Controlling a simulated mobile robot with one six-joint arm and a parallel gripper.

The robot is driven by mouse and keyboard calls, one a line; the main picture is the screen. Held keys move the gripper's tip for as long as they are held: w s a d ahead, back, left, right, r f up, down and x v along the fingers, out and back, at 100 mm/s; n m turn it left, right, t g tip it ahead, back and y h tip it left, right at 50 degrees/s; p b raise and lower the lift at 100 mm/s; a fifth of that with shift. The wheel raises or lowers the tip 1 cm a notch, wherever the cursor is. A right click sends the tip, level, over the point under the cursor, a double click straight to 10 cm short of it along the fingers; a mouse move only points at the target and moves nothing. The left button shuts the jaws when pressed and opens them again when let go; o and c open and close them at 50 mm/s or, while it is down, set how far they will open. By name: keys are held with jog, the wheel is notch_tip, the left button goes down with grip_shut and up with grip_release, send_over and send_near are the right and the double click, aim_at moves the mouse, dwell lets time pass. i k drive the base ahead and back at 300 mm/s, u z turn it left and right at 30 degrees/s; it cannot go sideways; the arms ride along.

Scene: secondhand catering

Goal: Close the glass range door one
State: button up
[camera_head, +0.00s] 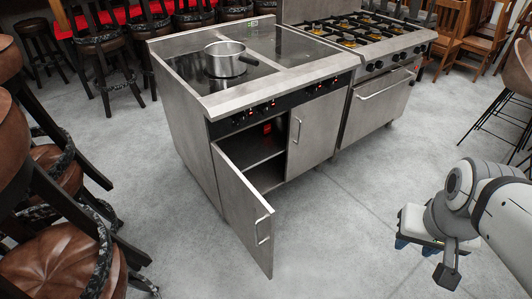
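The glass-top range (290,85) is a steel cabinet with a black glass cooktop and a row of knobs. Its left front door (243,205) is plain metal, not glass, and stands swung well open towards the front. The door's bar handle (263,229) is near its free edge. The open cabinet (262,155) shows a dark shelf and a small red mark inside. The right front door (314,132) is shut, with a vertical handle. My gripper (425,258) is at the lower right, well apart from the door. Its fingers look spread and empty.
A steel pot (227,58) stands on the cooktop. A gas range (375,65) with a shut oven door adjoins on the right. Brown stools (62,262) crowd the left, close to the open door's side. Grey floor (335,235) is clear between the door and my gripper.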

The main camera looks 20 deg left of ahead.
aim_at(249, 215)
jog(key=u, duration=1.35)
jog(key=i, duration=1)
jog(key=k, duration=0.55)
jog(key=u, duration=1.15)
jog(key=k, duration=0.75)
jog(key=z, duration=1.1)
